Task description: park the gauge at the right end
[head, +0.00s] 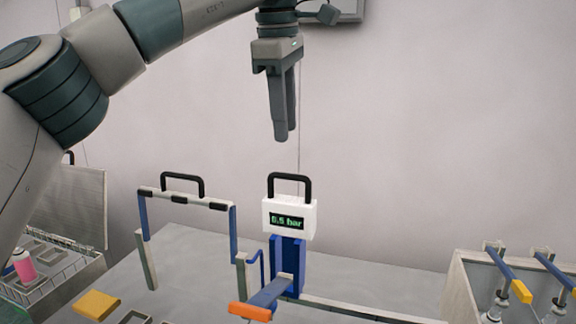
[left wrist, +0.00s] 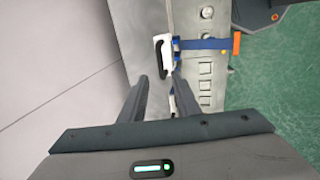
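The gauge (head: 289,219) is a white box with a green "0.5 bar" display and a black handle (head: 290,178) on top. It sits upright on a blue mount (head: 287,258) near the middle of the table in the head view. In the left wrist view the gauge (left wrist: 168,47) shows from above, ahead of the fingers, with its dark handle on its left side. My left gripper (head: 284,138) points down above the gauge, apart from it. Its fingers stand apart in the left wrist view (left wrist: 159,80), with nothing held. My right gripper is not in view.
A frame with a black handle (head: 182,187) stands left of the gauge. A grey crate (head: 462,283) with blue, orange-tipped levers (head: 505,274) is at the right. A wire rack with a pink can (head: 24,267) is at the left. A yellow block (head: 97,304) lies in front.

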